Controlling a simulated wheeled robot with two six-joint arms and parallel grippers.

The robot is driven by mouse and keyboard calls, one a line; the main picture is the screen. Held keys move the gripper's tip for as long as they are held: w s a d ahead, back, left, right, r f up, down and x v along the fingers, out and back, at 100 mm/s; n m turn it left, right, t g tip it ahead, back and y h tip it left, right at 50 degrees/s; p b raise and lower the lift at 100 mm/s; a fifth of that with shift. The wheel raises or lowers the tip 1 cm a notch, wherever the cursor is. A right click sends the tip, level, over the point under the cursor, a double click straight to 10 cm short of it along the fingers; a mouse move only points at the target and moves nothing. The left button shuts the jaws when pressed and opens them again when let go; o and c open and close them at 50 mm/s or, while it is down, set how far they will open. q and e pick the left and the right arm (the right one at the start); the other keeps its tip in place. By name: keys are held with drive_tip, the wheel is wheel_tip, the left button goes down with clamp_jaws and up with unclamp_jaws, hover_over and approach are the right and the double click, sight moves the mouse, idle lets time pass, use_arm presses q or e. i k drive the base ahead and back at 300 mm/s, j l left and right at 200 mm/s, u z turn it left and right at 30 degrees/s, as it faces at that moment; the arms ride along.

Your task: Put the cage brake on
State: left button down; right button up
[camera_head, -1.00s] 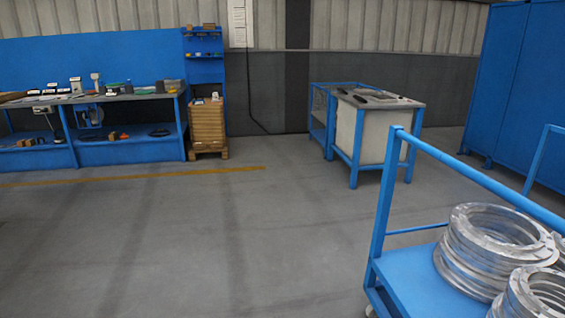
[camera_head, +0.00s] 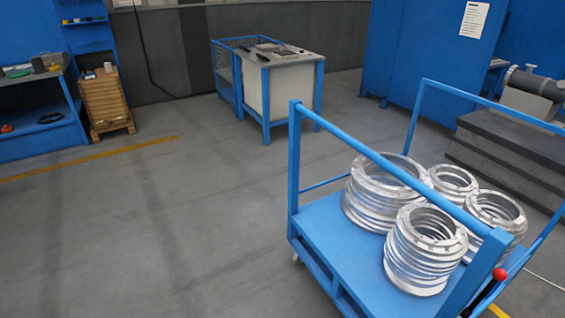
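A blue wheeled cart with a frame of blue rails (camera_head: 330,228) stands at the right in the head view and carries several stacks of silvery flanged rings. A lever with a red ball knob (camera_head: 500,274) and a dark shaft shows at the cart's near right corner, low in the picture. The lever's lower end is hard to make out, and I cannot tell its setting. One caster shows partly under the cart's left corner; the other wheels are hidden. Neither of my grippers is in view.
Open grey floor (camera_head: 170,220) lies left of the cart. A blue-framed bin (camera_head: 285,85) stands behind it by the wall. A dark stepped platform (camera_head: 510,155) with a grey machine part is at the right. A workbench (camera_head: 40,120) and stacked boxes (camera_head: 105,100) are at far left.

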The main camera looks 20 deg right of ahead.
sight(499, 274)
drive_tip(key=z, duration=1.15)
